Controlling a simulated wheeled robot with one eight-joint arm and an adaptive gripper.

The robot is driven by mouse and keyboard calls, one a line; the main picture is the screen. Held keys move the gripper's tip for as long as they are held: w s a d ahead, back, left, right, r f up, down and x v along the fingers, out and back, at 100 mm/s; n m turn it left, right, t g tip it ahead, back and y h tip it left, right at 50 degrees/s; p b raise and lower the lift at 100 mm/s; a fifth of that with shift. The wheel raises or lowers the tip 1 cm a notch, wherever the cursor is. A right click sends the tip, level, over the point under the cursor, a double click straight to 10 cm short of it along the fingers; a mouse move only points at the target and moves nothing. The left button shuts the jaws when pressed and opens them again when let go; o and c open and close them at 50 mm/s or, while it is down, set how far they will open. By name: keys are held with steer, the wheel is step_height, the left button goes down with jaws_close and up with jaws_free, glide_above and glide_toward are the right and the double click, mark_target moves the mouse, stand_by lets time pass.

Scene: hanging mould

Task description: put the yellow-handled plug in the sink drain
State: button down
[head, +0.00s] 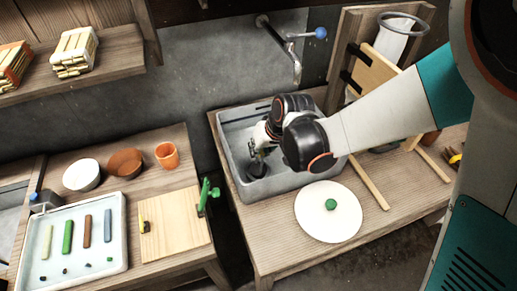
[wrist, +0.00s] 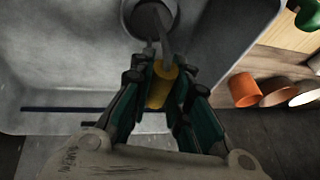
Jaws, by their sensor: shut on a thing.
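The yellow-handled plug (wrist: 159,88) is between my gripper's fingers in the wrist view. My gripper (wrist: 161,74) is shut on its yellow handle, and a grey stem runs from the handle toward the sink drain (wrist: 147,17). The drain is a dark round area at the top of the wrist view, close to the far end of the stem. I cannot tell whether the plug's lower end is seated in it or above it. In the head view my gripper (head: 257,164) is down inside the grey sink (head: 231,168), and my arm hides the plug there.
A tap with a blue knob (head: 320,33) sticks out above the sink. A white round plate (head: 311,222) with a green knob lies in front of it. A green clamp (head: 204,198) stands on the left table. Sink walls surround my gripper.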

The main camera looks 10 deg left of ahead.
steer(key=shift+f, duration=0.2)
steer(key=c, duration=1.5)
jaws_free()
steer(key=shift+r, duration=0.15)
steer(key=shift+r+p, duration=0.25)
steer(key=shift+p, duration=0.05)
steer(key=p+v, duration=0.7)
steer(key=v, duration=0.5)
steer(key=shift+s+p, duration=0.1)
steer(key=shift+p, duration=0.3)
